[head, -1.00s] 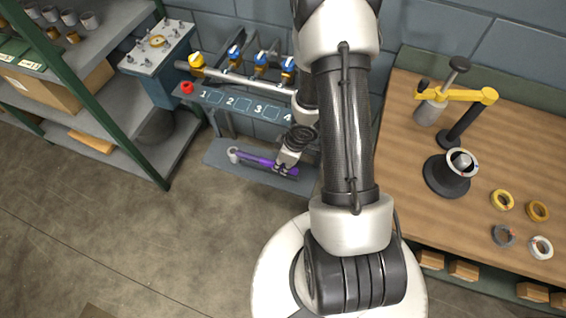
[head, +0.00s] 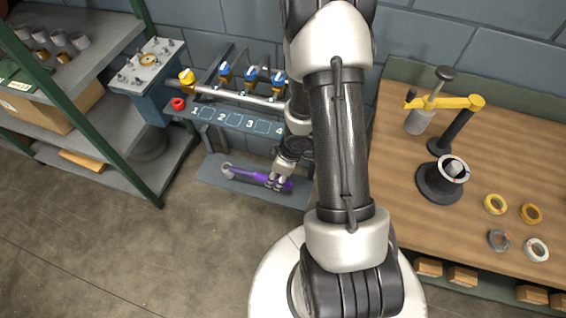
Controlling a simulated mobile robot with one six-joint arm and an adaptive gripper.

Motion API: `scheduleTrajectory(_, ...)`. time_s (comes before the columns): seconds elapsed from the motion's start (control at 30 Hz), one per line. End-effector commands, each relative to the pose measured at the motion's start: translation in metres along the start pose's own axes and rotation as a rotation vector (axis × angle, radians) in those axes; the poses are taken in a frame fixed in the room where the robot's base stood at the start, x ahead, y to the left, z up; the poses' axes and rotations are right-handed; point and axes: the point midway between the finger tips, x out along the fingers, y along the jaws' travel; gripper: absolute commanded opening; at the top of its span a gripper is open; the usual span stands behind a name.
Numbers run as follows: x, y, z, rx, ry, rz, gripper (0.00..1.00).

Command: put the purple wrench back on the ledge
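The purple wrench (head: 247,176) lies along a low grey-blue ledge (head: 212,175) near the floor, below the numbered shelf, in the head view. Its silvery jaw end points left and its handle runs right to my gripper. My gripper (head: 279,184) is at the right end of the handle, with its fingers at the handle. The fingers are small in the view, and I cannot tell whether they are closed on it. Whether the wrench rests fully on the ledge or hovers just above it is also unclear.
Above the ledge is a shelf (head: 215,121) numbered 1 to 4 with a pipe and blue-handled valves (head: 251,75). A green-framed rack (head: 143,180) stands left. A wooden workbench (head: 400,185) with rings and a yellow-armed stand is right. Floor in front is clear.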

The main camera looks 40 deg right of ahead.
Motion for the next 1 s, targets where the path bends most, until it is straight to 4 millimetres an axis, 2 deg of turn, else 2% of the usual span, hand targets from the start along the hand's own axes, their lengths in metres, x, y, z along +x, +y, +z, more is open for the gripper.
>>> scheduleTrajectory(0.73,-0.086,0.002,-0.001,-0.001,0.003,0.006,0.40)
scheduleTrajectory(1.0,-0.101,0.001,0.000,0.000,0.001,0.002,0.40)
